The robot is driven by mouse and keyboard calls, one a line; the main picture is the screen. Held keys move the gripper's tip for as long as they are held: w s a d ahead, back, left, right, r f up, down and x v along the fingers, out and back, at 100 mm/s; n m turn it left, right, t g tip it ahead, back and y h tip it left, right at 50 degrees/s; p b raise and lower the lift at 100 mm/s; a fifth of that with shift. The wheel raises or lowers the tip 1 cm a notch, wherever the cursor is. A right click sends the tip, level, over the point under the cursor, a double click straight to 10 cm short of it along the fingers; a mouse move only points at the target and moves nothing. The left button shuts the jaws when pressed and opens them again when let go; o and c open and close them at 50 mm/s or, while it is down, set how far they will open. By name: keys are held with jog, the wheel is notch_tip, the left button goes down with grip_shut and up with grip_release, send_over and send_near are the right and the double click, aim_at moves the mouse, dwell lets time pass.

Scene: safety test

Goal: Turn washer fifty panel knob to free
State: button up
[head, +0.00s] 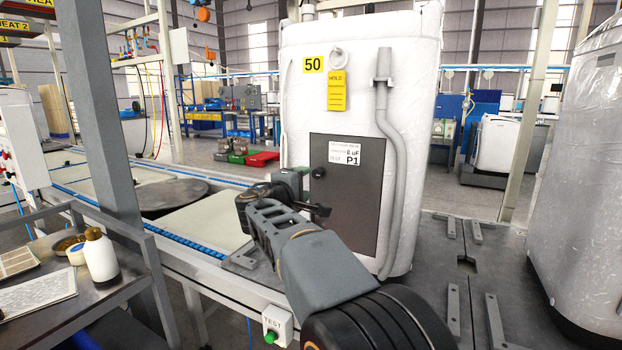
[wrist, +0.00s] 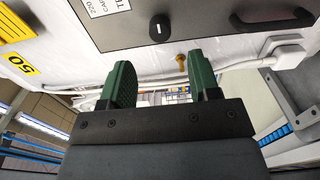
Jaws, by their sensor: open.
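The washer (head: 345,80) is a white wrapped cabinet with a yellow "50" label (head: 313,64). A dark grey panel (head: 350,215) is on its front, with a white "P1" label. A round black knob (wrist: 160,28) with a pale mark sits on the panel in the wrist view. A small black knob (head: 318,172) also shows at the panel's left in the head view. My gripper (wrist: 160,78) is open and empty, its two green fingers apart. The knob lies beyond the fingertips, roughly between their lines, and is not touched. The knob's position lettering cannot be read.
A yellow HOLD tag (head: 337,91) hangs above the panel. A grey hose (head: 388,150) runs down at its right. A black handle (wrist: 272,20) and a brass fitting (wrist: 181,64) are near the knob. A bench with a bottle (head: 100,256) stands at left.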

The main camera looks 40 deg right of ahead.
jog(key=v, duration=0.7)
dwell(0.4)
jog(key=s+a+r+m+g+y+p, duration=0.2)
jog(key=s+a+y+p, duration=0.5)
jog(key=p, duration=0.8)
jog(key=s+a+r+m+g+y+p, duration=0.2)
jog(key=s+a+y+p, duration=0.5)
jog(key=p, duration=0.9)
jog(key=s+m+y, duration=0.1)
jog(key=s+y, duration=0.1)
jog(key=s, duration=0.2)
jog(key=shift+s+a+r+m+g, duration=0.2)
jog(key=shift+s+a+m+g, duration=0.05)
jog(key=shift+a+m+g, duration=0.15)
jog(key=shift+c, duration=0.2)
